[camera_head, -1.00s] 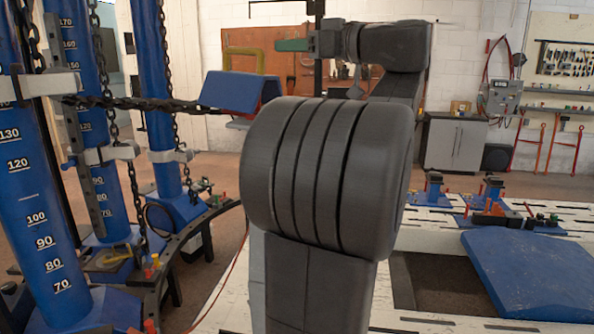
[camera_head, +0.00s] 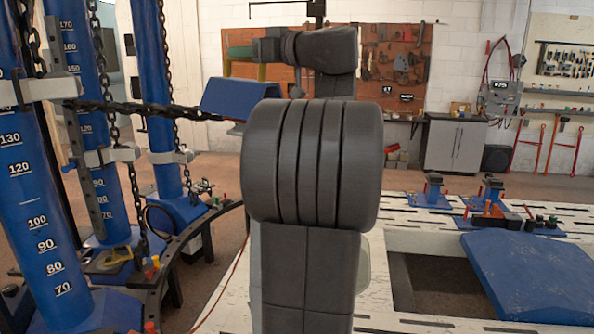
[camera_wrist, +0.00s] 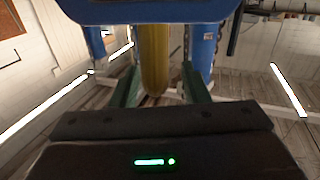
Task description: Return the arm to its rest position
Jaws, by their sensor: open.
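My gripper (camera_head: 238,51) is at the upper left of the head view, at the end of my raised dark arm. Its green fingers point left. In the wrist view the two green fingers of my gripper (camera_wrist: 162,85) stand apart with a gap between them. A yellow post (camera_wrist: 154,55) shows through that gap; I cannot tell how far behind the fingers it is. I see nothing held. My arm's large dark joint fills the middle of the head view and hides part of what is behind.
A blue angled panel (camera_head: 240,98) is below my gripper. Blue numbered columns (camera_head: 30,215) with chains stand at left. A white slotted bench (camera_head: 420,215) with a blue ramp (camera_head: 530,272) lies at right. A tool board (camera_head: 395,60) and grey cabinet (camera_head: 455,145) are behind.

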